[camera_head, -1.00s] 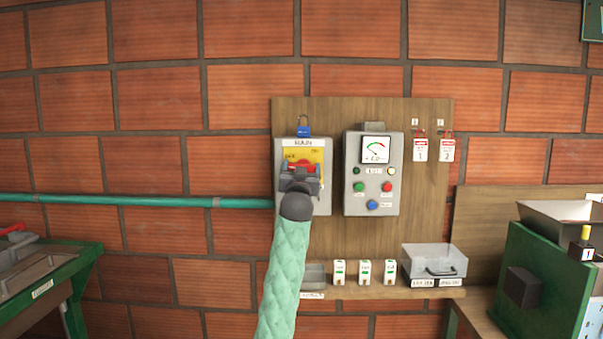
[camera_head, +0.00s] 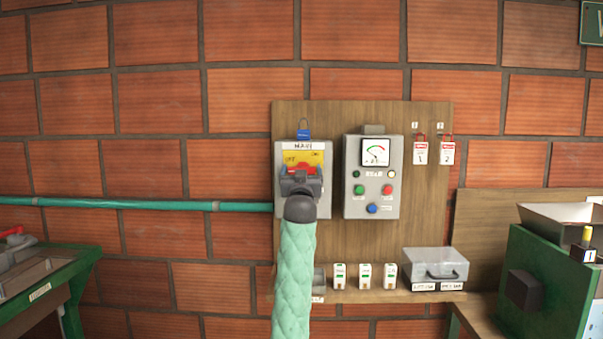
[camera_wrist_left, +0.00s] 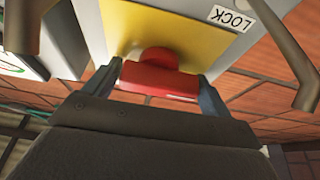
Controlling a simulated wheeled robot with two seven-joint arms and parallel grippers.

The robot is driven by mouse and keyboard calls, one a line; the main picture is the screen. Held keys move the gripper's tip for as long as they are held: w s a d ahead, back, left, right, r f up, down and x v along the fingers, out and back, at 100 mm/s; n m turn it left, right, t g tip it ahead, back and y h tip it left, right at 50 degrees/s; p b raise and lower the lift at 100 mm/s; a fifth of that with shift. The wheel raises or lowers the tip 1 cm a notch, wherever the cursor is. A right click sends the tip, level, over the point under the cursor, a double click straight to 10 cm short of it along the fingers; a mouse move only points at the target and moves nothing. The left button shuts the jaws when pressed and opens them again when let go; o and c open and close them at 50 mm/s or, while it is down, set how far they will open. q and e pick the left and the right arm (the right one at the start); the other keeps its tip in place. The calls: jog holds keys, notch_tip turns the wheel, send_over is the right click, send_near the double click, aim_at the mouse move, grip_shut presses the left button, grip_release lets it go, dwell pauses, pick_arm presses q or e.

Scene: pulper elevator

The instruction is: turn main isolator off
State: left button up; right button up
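The main isolator (camera_head: 283,205) is a grey box with a yellow plate on the wooden board, under a "MAIN" label. Its red handle (camera_head: 301,168) shows just above my left gripper (camera_head: 300,180), which covers the box's lower middle. In the left wrist view, the red handle (camera_wrist_left: 160,82) lies crosswise between the two fingers of my left gripper (camera_wrist_left: 160,88). A finger is against each end of it, so the gripper looks shut on it. The yellow plate (camera_wrist_left: 185,30) is behind the handle. My right gripper is in neither view.
A blue padlock (camera_head: 304,134) hangs above the isolator. A grey control box (camera_head: 350,205) with a meter and buttons stands close on its right. Two red-and-white tags (camera_head: 420,152) hang farther right.

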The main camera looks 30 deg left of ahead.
pick_arm(q)
jog(key=shift+o, duration=1.1)
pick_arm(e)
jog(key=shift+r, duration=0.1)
pick_arm(q)
jog(key=shift+s+d+f, duration=0.1)
jog(key=shift+s, duration=0.05)
jog(key=b+v, duration=0.2)
jog(key=v, duration=0.5)
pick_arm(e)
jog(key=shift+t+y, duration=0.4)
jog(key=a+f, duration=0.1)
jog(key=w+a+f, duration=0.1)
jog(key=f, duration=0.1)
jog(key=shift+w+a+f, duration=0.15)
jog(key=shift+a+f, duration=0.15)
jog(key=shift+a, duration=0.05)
pick_arm(q)
jog(key=shift+s+d+f, duration=0.1)
jog(key=shift+s, duration=0.05)
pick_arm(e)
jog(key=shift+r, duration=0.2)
pick_arm(q)
jog(key=shift+f, duration=0.1)
